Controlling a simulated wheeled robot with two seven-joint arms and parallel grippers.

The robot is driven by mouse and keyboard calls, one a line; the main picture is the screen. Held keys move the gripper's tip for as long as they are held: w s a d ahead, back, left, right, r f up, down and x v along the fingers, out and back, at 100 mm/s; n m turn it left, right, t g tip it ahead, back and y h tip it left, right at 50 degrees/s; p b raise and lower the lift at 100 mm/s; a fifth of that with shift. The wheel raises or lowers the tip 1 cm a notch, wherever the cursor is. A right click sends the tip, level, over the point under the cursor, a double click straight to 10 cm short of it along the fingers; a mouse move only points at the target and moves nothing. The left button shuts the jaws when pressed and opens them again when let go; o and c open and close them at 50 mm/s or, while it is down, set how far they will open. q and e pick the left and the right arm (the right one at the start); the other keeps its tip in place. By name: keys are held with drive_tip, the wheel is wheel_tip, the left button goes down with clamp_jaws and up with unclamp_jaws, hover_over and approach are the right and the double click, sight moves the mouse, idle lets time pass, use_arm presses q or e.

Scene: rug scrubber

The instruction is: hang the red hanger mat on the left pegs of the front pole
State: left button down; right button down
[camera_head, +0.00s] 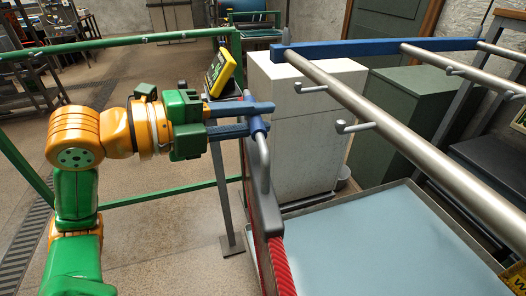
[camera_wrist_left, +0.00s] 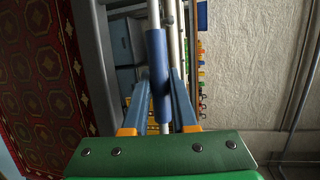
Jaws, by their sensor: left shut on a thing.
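My left gripper (camera_head: 262,116) is shut on the hanger's blue sleeve (camera_wrist_left: 158,75). The grey hanger bar (camera_head: 263,170) runs down from the sleeve in the head view. The red mat (camera_head: 280,265) hangs below, seen nearly edge-on. Its patterned face (camera_wrist_left: 45,80) shows at the left of the wrist view. The front pole (camera_head: 410,150) is the nearer grey pole, right of my gripper. Two pegs (camera_head: 310,88) (camera_head: 355,127) stick out from its left side. The hanger is apart from both. My right gripper is not in view.
A blue crossbar (camera_head: 375,48) joins the poles at the back. A pale blue basin (camera_head: 370,245) lies below the front pole. A white cabinet (camera_head: 300,130) and a green cabinet (camera_head: 400,110) stand behind. Green rails (camera_head: 120,42) and a yellow-framed panel (camera_head: 220,72) are near my left arm.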

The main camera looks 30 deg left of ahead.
use_arm(q)
wheel_tip(320, 180, up, 4)
drive_tip(key=a+n+t+y, duration=0.1)
drive_tip(key=y, duration=0.1)
drive_tip(key=p, duration=0.6)
approach(346, 100)
wheel_tip(346, 100, up, 2)
drive_tip(key=a, duration=0.2)
drive_tip(key=shift+w+d+f+b, duration=0.15)
drive_tip(key=shift+w+d+f, duration=0.35)
drive_tip(key=shift+w+d, duration=0.35)
drive_tip(key=shift+w+d+f+b, duration=0.15)
drive_tip(key=shift+w+d+f, duration=0.45)
drive_tip(key=shift+w, duration=0.4)
drive_tip(key=shift+w+d+f+b, duration=0.15)
drive_tip(key=shift+w+d+f, duration=0.25)
drive_tip(key=shift+w+d, duration=0.45)
drive_tip(key=shift+w, duration=0.1)
drive_tip(key=c, duration=0.6)
unclamp_jaws()
drive_tip(key=shift+f, duration=0.1)
